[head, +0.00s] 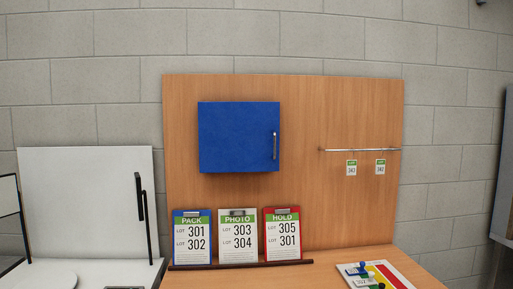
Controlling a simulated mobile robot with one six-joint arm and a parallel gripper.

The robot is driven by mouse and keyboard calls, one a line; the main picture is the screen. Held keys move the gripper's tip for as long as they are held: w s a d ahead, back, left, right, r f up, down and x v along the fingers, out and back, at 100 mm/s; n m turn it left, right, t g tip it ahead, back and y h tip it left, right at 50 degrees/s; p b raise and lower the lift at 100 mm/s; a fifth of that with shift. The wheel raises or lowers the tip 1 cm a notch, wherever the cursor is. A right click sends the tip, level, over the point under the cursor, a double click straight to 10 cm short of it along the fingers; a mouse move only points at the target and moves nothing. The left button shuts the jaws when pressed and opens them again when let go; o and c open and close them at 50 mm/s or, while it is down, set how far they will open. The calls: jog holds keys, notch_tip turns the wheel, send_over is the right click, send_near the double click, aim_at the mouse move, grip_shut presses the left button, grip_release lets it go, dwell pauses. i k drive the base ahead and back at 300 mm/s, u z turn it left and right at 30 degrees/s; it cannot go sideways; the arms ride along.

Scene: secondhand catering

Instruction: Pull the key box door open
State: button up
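The key box (238,137) is a blue box mounted on the upright wooden panel. Its blue door is on the front and looks shut. A metal bar handle (275,145) stands upright near the door's right edge. The inside of the box is hidden. My gripper is not in the head view, and nothing touches the box or its handle.
Three clipboards, PACK (192,238), PHOTO (238,236) and HOLD (282,235), stand on a ledge below the box. A rail (360,149) with two small tags is right of it. A coloured board (377,275) lies at lower right. Space before the door looks clear.

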aim_at(234, 136)
jog(key=z, duration=0.05)
jog(key=i, duration=1)
jog(key=u, duration=0.05)
